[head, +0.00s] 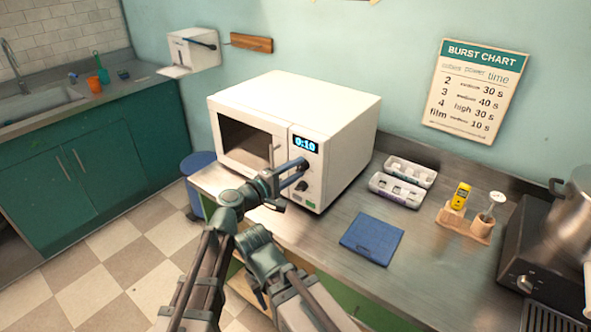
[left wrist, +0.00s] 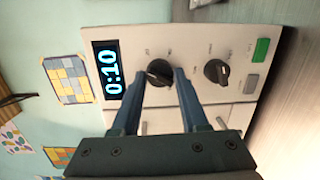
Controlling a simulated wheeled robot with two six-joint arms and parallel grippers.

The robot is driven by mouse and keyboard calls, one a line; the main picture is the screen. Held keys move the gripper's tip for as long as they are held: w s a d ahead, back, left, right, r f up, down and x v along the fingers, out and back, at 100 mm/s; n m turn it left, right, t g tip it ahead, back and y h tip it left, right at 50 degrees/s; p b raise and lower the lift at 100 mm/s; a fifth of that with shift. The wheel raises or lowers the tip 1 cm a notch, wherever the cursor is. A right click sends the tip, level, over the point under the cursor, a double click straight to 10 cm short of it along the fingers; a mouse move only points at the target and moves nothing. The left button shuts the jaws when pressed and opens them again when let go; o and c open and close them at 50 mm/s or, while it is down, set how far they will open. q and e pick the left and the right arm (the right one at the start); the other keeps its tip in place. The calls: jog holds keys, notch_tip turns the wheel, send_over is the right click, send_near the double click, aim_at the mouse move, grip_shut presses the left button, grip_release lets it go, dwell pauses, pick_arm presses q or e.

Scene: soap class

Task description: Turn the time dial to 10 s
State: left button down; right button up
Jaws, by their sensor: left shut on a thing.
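The white microwave (head: 335,135) stands on the counter, and its blue display (head: 305,145) reads 0:10. In the left wrist view the display (left wrist: 107,70) also reads 0:10, turned sideways. The black dial nearest the display (left wrist: 159,71) sits between the fingertips of my left gripper (left wrist: 158,78), which is shut on it. A second black dial (left wrist: 216,72) is free beside it; it shows just below the gripper in the head view (head: 302,186). In the head view my left gripper (head: 297,170) hides the held dial. The dial labels are too small to read. My right gripper is not in view.
A burst chart (head: 476,90) hangs on the wall. A stove with a pot (head: 572,222) stands far right. The counter's front is mostly clear.

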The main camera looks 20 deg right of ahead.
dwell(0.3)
pick_arm(q)
jog(key=shift+c, duration=2.2)
grip_release()
jog(key=shift+s+a, duration=0.1)
jog(key=v, duration=0.7)
jog(key=shift+a, duration=0.1)
